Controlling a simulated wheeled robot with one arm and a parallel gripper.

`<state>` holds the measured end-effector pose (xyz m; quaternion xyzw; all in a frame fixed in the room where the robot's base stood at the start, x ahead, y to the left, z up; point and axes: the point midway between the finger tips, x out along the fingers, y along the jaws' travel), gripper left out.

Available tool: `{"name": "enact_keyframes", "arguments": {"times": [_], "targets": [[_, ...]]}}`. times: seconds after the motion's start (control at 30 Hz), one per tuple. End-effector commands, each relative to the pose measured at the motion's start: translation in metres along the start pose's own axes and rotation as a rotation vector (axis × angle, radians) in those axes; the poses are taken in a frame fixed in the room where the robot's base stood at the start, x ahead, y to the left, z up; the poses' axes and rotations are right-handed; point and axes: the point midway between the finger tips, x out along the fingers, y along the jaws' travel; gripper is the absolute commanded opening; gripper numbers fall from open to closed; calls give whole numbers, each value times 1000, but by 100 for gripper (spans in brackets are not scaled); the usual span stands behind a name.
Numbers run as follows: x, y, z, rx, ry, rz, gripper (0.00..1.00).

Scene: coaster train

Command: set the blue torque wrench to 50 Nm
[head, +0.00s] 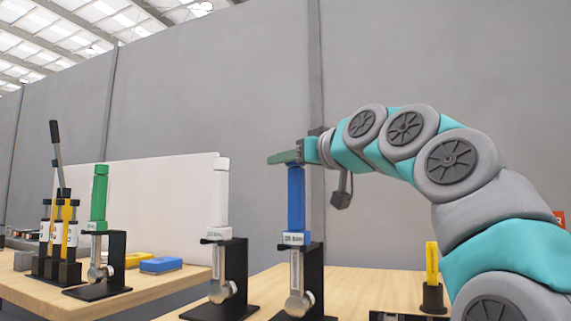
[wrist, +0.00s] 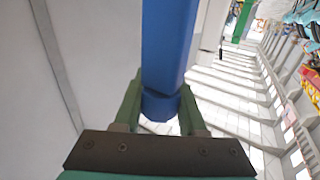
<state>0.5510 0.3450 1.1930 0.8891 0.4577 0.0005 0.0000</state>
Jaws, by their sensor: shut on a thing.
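The blue torque wrench (head: 296,200) stands upright, handle up, in a black stand (head: 314,275). A white label (head: 296,239) sits below its blue handle and a silver head (head: 298,303) hangs at the bottom. The label and scale are too small to read. My gripper (head: 290,160) is level at the top of the blue handle, shut on its end. In the wrist view the green fingers (wrist: 160,105) lie on both sides of the blue handle (wrist: 168,45), near its round end. The setting is not readable.
A white-handled wrench (head: 219,195) and a green-handled wrench (head: 99,195) stand in similar stands to the left. A yellow item (head: 432,263) stands to the right. A blue block (head: 161,265) lies on the wooden table (head: 365,285). A white panel (head: 150,205) stands behind.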

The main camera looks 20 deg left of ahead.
Motion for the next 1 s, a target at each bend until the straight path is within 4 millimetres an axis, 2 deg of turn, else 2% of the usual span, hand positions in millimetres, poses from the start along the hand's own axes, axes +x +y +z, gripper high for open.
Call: {"name": "enact_keyframes", "arguments": {"times": [0.27, 1.0], "targets": [[-2, 4, 0, -3, -3, 135, 0], [-9, 24, -5, -9, 0, 803, 0]]}}
